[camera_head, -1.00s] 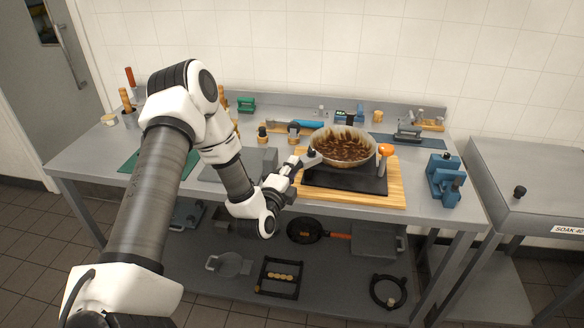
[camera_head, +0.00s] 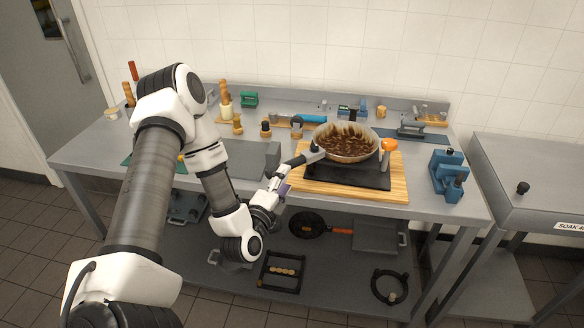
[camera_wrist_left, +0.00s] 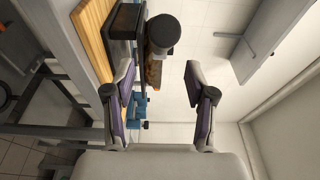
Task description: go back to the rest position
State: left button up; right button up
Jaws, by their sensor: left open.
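My left gripper (camera_head: 281,190) is in front of the table's near edge, just left of the wooden board. In the left wrist view the left gripper (camera_wrist_left: 158,85) has its two fingers wide apart with nothing between them. The pan (camera_head: 345,144) with brown contents sits on a black plate on the board. Its dark handle (camera_head: 305,157) points left and toward the gripper. The handle's round end (camera_wrist_left: 163,31) shows beyond the fingers in the left wrist view, apart from them. My right gripper is not in view.
The wooden board (camera_head: 392,190) holds the black plate (camera_head: 347,175) and an orange-topped tool (camera_head: 389,146). A blue device (camera_head: 447,174) stands at the table's right. A lower shelf holds a dark pan (camera_head: 307,225) and racks. There is open floor before the table.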

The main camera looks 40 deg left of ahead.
pick_arm(q)
jog(key=v, duration=0.4)
jog(key=shift+s+r, duration=0.1)
jog(key=shift+s, duration=0.05)
